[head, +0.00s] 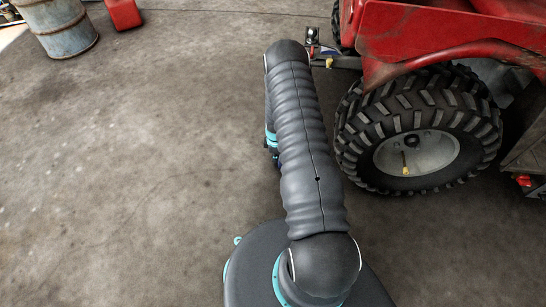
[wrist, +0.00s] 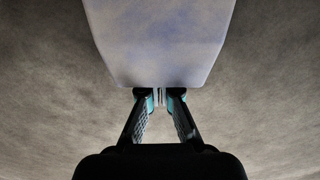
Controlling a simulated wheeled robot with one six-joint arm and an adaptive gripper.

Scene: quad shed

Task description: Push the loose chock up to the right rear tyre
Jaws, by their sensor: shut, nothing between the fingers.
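The near tyre of the red quad, which looks like the right rear tyre (head: 360,130), stands on the floor right of my arm in the head view. In the wrist view my gripper (wrist: 160,97) is shut and empty, its fingertips together. A pale, smooth block, apparently the loose chock (wrist: 158,45), lies directly ahead of the fingertips and fills the top middle. Its near edge is at the fingertips; I cannot tell whether they touch. In the head view my arm hides the gripper, and no chock shows there. The tyre is not in the wrist view.
The red quad body (head: 440,35) overhangs the tyre. A metal hitch (head: 345,62) juts from it near my arm. A metal drum (head: 58,25) and a red can (head: 124,14) stand at the far left. The concrete floor (head: 140,160) left of my arm is clear.

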